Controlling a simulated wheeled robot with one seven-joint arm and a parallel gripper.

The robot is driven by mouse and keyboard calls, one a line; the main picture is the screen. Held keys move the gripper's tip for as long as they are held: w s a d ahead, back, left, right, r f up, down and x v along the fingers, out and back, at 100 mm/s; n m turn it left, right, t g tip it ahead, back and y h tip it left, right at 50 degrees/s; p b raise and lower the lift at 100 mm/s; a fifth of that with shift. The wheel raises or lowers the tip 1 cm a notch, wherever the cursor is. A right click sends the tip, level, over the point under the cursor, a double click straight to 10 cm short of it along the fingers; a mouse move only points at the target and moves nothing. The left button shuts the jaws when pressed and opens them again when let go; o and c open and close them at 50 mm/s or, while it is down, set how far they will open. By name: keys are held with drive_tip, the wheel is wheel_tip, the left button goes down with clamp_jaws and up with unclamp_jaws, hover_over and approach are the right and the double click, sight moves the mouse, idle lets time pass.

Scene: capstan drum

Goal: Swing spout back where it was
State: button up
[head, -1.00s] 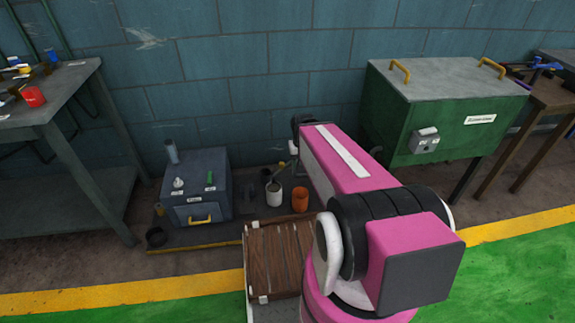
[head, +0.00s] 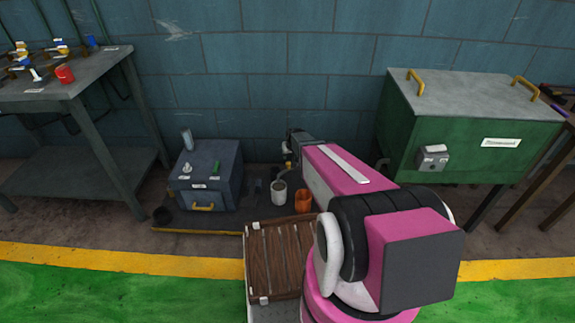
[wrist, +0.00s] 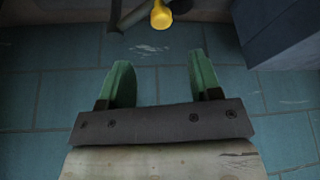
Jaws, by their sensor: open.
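In the wrist view, a dark grey pipe (wrist: 138,14), which looks like the spout, comes in at the top edge. A yellow knob or tip (wrist: 161,16) sits beside its end; I cannot tell how they join. My gripper (wrist: 160,60) is open, with two green fingers apart and nothing between them. The yellow piece lies beyond the fingertips, near the middle line of the gap, not touching them. In the head view, the dark end of my arm is above a white can (head: 279,193) and an orange can (head: 303,201); the spout is mostly hidden there.
A blue-grey box (head: 207,173) with a yellow handle stands left of the cans on a dark base. A slatted wooden crate (head: 281,257) is in front. A green cabinet (head: 470,130) stands right, a metal bench (head: 90,80) left. The blue block wall (head: 290,80) is close behind.

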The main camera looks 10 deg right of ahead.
sight(289, 163)
drive_tip(key=x, duration=1.1)
drive_tip(key=shift+w, duration=0.1)
drive_tip(key=shift+r, duration=0.1)
clamp_jaws()
